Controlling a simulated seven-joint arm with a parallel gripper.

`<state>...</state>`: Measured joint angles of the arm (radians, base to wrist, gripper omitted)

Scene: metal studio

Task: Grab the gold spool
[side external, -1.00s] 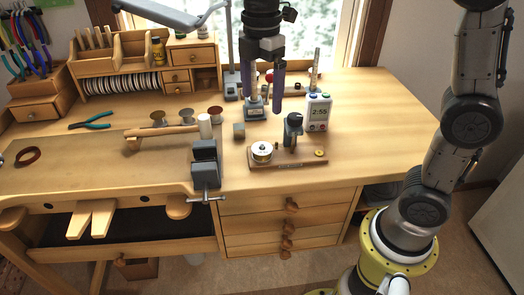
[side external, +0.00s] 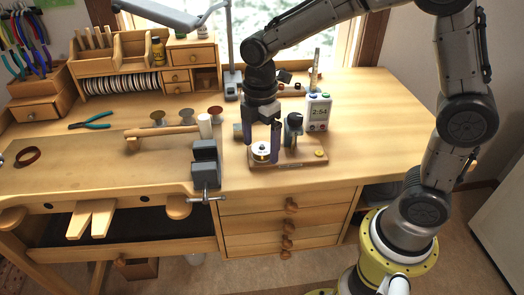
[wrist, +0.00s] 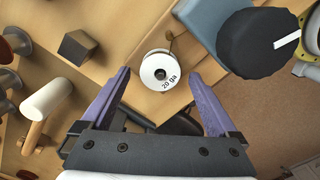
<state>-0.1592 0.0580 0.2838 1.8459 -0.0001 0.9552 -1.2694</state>
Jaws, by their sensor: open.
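A small spool (side external: 261,152) with a white top and a gold-coloured rim sits at the left end of a wooden stand (side external: 298,163). In the wrist view the same spool (wrist: 160,70) shows its white face, marked "20 ga". My gripper (side external: 262,150) is open and low over it, one finger on each side in the picture. In the wrist view my gripper (wrist: 158,75) has both purple fingers apart, with the spool between or just past the tips; contact cannot be told.
A dark upright post (side external: 293,128) stands on the stand close right of my gripper. The bench's right side is clear.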

